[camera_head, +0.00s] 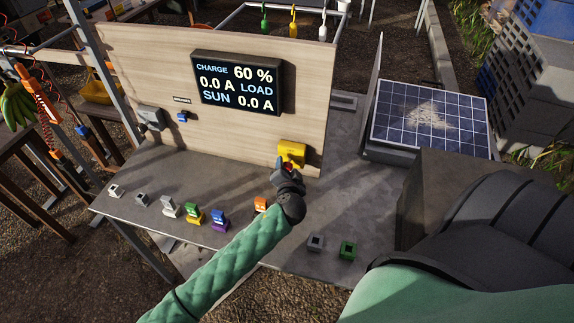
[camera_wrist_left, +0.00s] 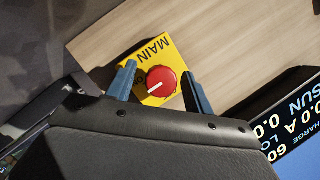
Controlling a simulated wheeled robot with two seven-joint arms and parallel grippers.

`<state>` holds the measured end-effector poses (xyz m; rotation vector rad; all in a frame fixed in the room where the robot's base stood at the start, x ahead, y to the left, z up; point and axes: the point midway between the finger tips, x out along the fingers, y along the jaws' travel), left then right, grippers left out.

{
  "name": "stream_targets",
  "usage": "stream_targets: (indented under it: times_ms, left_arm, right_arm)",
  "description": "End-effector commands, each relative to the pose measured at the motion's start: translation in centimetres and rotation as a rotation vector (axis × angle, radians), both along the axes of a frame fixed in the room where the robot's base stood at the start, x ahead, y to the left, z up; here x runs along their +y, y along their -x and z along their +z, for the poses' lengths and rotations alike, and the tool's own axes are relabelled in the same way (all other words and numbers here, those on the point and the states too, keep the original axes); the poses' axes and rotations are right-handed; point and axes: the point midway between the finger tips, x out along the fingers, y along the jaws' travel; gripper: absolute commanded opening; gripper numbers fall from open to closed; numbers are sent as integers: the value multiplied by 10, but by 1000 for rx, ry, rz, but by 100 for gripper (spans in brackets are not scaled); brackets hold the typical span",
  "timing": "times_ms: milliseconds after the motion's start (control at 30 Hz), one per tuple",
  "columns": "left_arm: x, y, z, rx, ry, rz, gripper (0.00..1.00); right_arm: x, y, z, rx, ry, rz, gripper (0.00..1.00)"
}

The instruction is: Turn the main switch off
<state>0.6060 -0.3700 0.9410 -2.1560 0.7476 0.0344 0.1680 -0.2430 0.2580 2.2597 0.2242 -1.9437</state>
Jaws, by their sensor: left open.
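The main switch is a yellow box (camera_head: 292,150) low on the right part of the wooden board. In the left wrist view the yellow box (camera_wrist_left: 148,50) reads MAIN and carries a round red knob (camera_wrist_left: 162,82) with a white pointer line. My left gripper (camera_head: 285,170) is right in front of the box and hides most of the knob in the head view. In the left wrist view its two blue fingers (camera_wrist_left: 157,85) are open, one on each side of the knob. I cannot tell whether they touch it. My right gripper is not in view.
A display (camera_head: 238,82) on the board reads CHARGE 60 %, LOAD 0.0 A, SUN 0.0 A. Several coloured plugs and sockets stand along the grey table's (camera_head: 130,205) front. A solar panel (camera_head: 430,115) stands to the right. A blue breaker (camera_head: 183,117) sits on the board.

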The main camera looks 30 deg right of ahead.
Motion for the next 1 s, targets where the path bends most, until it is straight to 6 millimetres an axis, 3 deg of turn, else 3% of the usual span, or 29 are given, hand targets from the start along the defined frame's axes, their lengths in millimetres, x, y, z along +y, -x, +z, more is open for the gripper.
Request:
stream_targets:
  times_ms: [367, 500, 600, 1000]
  left_arm:
    - [-2, -4, -2, 1, 1, 0, 50]
    - [-2, -4, -2, 0, 0, 0, 23]
    - [-2, -4, -2, 0, 0, 0, 8]
    - [-2, -4, -3, 62, 53, 2, 8]
  right_arm:
    - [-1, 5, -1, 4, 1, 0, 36]
    - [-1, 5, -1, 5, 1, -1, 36]
    - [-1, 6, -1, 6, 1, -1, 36]
    - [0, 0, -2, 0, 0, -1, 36]
